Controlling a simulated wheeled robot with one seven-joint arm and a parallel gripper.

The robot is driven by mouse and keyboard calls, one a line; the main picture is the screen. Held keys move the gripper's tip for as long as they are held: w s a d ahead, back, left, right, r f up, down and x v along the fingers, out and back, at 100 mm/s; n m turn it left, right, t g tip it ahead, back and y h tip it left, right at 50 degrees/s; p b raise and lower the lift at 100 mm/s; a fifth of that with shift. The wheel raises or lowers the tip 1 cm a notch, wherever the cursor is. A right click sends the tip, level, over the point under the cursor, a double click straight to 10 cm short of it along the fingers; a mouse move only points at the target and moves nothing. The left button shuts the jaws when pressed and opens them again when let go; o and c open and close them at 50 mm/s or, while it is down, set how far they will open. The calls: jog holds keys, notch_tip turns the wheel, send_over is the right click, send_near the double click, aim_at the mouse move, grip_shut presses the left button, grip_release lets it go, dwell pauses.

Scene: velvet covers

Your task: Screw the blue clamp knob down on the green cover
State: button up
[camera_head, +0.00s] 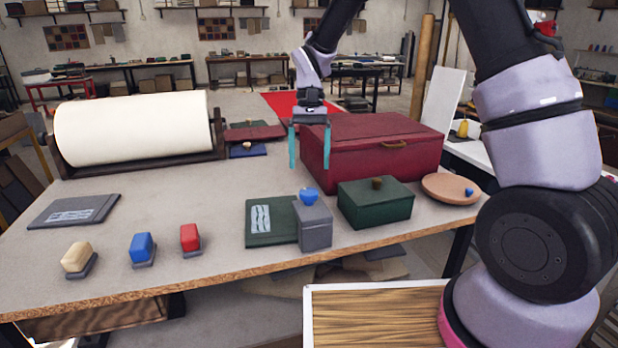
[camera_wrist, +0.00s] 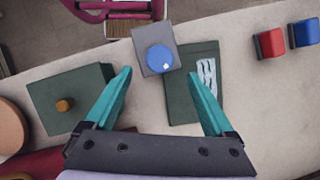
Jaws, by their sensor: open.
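A round blue knob (camera_head: 309,196) sits on top of a grey block (camera_head: 315,228); the knob also shows in the wrist view (camera_wrist: 160,59). The block stands at the right edge of a flat dark green cover (camera_head: 262,238) with a pale streaked patch, near the table's front edge. In the wrist view the green cover (camera_wrist: 180,103) lies beside the block. My gripper (camera_head: 310,168) points down above the knob, its teal fingers wide apart and empty. In the wrist view the knob lies just beyond the fingertips (camera_wrist: 160,78), roughly centred between them.
A green box (camera_head: 372,208) with a brass knob stands right of the block, and a large red box (camera_head: 365,150) behind. A round tan dish (camera_head: 448,190) is at the right. Red (camera_head: 190,238), blue (camera_head: 142,248) and cream (camera_head: 76,257) pieces stand at left front.

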jog(key=shift+v, duration=1.95)
jog(key=shift+d, duration=0.1)
jog(key=s+d+r+m+t+y, duration=0.1)
jog(key=s+d+r+t, duration=0.2)
jog(key=d+r, duration=0.4)
jog(key=s+d+r+m+t+y, duration=0.1)
jog(key=s+d+r+t, duration=0.15)
jog(key=d+r, duration=0.45)
jog(key=s+d+r+m+t, duration=0.1)
jog(key=s+d+r+t, duration=0.3)
jog(key=s, duration=0.7)
jog(key=shift+s+d+r+t, duration=0.2)
jog(key=shift+d+t, duration=0.85)
jog(key=shift+d, duration=1.3)
